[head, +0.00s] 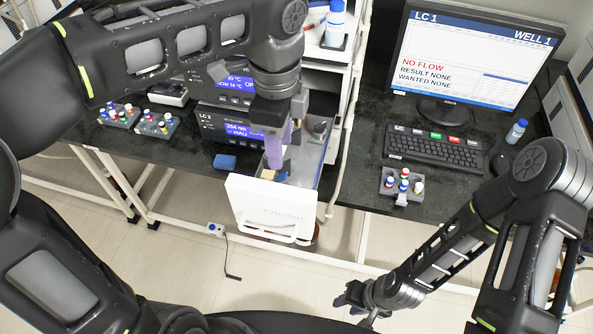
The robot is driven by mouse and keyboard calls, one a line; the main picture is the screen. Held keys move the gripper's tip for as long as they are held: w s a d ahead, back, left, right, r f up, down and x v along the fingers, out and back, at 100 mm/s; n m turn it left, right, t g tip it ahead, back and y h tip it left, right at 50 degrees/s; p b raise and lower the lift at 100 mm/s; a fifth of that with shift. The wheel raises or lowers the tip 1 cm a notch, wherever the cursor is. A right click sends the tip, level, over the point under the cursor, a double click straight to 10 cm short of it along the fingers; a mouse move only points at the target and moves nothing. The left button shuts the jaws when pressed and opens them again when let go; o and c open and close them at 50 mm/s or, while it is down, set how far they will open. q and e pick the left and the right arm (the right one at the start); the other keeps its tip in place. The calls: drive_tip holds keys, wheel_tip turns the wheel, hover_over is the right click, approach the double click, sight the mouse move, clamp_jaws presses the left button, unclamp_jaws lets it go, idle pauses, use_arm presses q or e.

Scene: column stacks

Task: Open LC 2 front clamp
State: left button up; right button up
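My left gripper (276,152) points down into an open compartment of the instrument stack, with its pale purple fingers over the inside of it. Whether the fingers are apart or closed on something cannot be told. The white front panel (272,208) of this compartment stands out toward me. Just behind it, below the fingers, are a small tan block (268,174) and a small blue part (282,175). No part is clearly readable as the LC 2 front clamp; the gripper and panel hide some of the inside. My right gripper (358,303) is low at the front, fingers apart and empty.
Dark benches carry vial racks (118,115), a blue block (225,161), a keyboard (436,148), another vial rack (402,185) and a blue-capped bottle (516,131). A monitor (470,55) reads LC 1, NO FLOW. The floor (290,285) in front is mostly clear.

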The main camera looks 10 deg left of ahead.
sight(283, 176)
use_arm(q)
drive_tip(key=shift+d, duration=0.35)
drive_tip(key=shift+a, duration=0.35)
drive_tip(key=shift+d+f+b, duration=0.2)
drive_tip(key=shift+f+b, duration=0.5)
wheel_tip(283, 176, down, 5)
drive_tip(key=b, duration=0.3)
drive_tip(key=shift+r, duration=0.2)
drive_tip(key=shift+f, duration=0.9)
use_arm(e)
drive_tip(key=f, duration=0.3)
drive_tip(key=shift+w+f, duration=0.2)
drive_tip(key=shift+f, duration=0.1)
use_arm(q)
clamp_jaws()
